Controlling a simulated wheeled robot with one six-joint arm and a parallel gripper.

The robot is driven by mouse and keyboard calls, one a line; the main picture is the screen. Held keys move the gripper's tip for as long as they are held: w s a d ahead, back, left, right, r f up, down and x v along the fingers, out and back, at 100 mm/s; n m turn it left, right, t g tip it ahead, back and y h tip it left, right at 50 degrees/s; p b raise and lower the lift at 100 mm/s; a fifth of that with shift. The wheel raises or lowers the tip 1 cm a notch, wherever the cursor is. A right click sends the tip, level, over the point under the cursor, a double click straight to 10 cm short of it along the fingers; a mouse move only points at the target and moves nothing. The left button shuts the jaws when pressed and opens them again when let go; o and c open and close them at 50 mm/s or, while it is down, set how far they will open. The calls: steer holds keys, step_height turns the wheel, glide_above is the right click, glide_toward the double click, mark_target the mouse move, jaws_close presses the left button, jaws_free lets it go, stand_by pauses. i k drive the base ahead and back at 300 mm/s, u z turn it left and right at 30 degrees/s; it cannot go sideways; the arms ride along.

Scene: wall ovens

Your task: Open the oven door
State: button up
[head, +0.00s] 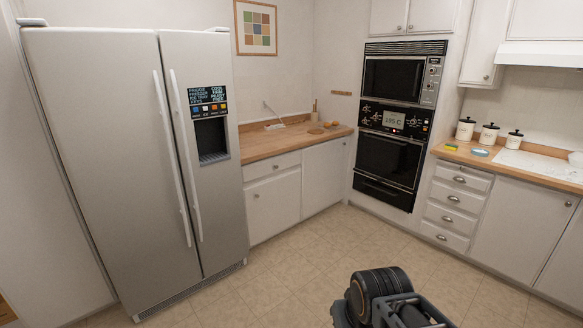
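A black wall oven is built into a tall white cabinet right of the middle in the head view. Its lower oven door (390,160) has dark glass and is closed. A control panel (394,120) with a lit display and knobs sits just above that door. A second, upper oven door (392,80) with a dark window is also closed. Part of my arm shows at the bottom edge, well short of the oven, with floor between them. My gripper is not in view.
A large fridge (115,160) stands at the left. A wooden counter (270,142) with cabinets lies between it and the oven. Drawers (455,200) and a counter with canisters (488,135) are at the right. The tiled floor (300,250) before the oven is clear.

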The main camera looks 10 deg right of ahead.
mark_target(394, 159)
steer(key=z, duration=0.15)
steer(key=i, duration=2.65)
steer(key=z, duration=0.6)
steer(key=i, duration=2.95)
steer(key=z, duration=0.25)
